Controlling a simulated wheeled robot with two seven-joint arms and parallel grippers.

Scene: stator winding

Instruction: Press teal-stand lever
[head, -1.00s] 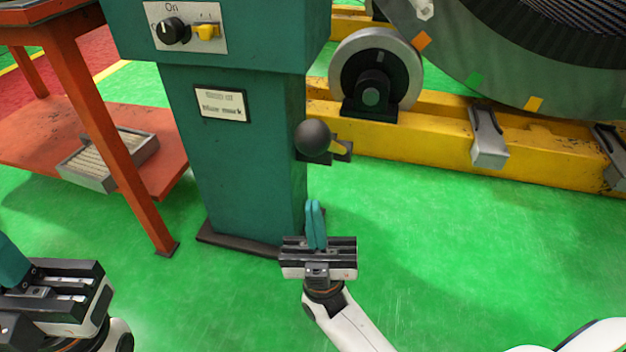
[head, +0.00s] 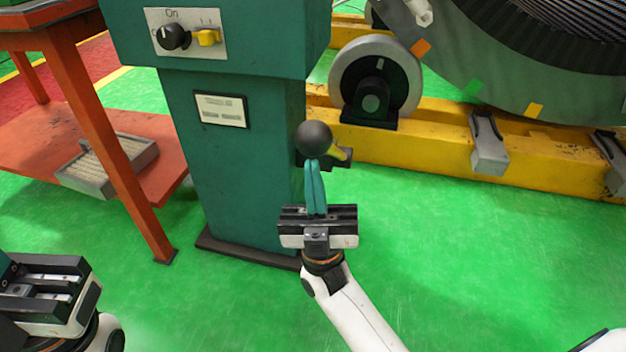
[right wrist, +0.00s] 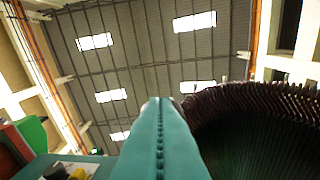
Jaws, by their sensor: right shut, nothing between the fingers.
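The teal stand (head: 235,165) stands upright left of centre in the head view. Its lever has a black ball knob (head: 313,139) and a yellow part (head: 342,153) on the stand's right side. My right gripper (head: 313,168) is shut and empty, its teal fingers pointing up. In the picture its fingertips meet the underside of the knob; I cannot tell whether they touch it. The shut fingers also fill the lower middle of the right wrist view (right wrist: 160,110), and the knob is not clear there.
A panel (head: 187,33) with a black knob and a yellow switch is on the stand's upper front. An orange table (head: 100,130) with a grey tray (head: 135,148) stands left. A yellow frame (head: 430,140) with a roller (head: 376,75) lies right. Green floor is clear in front.

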